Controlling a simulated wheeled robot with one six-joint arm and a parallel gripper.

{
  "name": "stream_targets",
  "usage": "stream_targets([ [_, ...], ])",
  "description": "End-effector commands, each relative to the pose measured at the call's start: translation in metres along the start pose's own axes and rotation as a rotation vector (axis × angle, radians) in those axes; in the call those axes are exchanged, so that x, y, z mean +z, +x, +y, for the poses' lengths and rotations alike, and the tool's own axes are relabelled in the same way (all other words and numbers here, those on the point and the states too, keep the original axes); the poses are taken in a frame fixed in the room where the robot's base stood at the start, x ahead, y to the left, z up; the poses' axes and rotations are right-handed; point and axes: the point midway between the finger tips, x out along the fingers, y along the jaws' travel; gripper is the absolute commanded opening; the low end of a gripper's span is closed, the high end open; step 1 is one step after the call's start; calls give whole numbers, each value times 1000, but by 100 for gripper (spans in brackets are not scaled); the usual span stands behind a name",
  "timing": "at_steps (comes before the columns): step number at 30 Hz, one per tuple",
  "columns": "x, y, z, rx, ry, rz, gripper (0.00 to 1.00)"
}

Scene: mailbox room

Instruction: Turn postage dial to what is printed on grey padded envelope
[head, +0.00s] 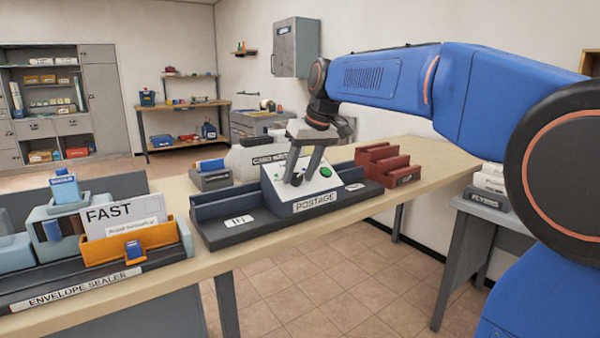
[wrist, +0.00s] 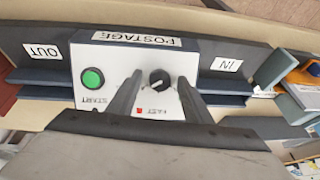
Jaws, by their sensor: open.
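The postage machine (head: 312,205) is a dark box with a white sloped panel and a POSTAGE label. In the wrist view, upside down, the panel (wrist: 110,62) has a round black dial (wrist: 160,78), a green START button (wrist: 92,77) and a red mark beside the word FAST. Which way the dial points is too small to tell. My gripper (head: 293,181) is over the panel, open; in the wrist view its fingers (wrist: 160,86) lie on either side of the dial. Contact is unclear. A pale grey envelope (head: 125,219) printed FAST stands in an orange holder (head: 112,250).
IN tray (head: 238,222) and OUT tray (wrist: 42,52) flank the machine. The envelope sealer (head: 85,287) is at the left. A red stepped rack (head: 383,164) stands behind right. A flyers stand (head: 483,199) is at the right. Bench space lies between sealer and machine.

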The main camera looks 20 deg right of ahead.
Motion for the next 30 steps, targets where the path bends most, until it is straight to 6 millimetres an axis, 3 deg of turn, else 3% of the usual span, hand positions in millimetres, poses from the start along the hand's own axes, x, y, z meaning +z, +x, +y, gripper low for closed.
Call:
stream_targets([
  [3,0,0,0,0,0,0,46],
  [9,0,0,0,0,0,0,4],
  [20,0,0,-1,8,-45,-3,5],
  [30,0,0,-2,56,-274,-18,5],
])
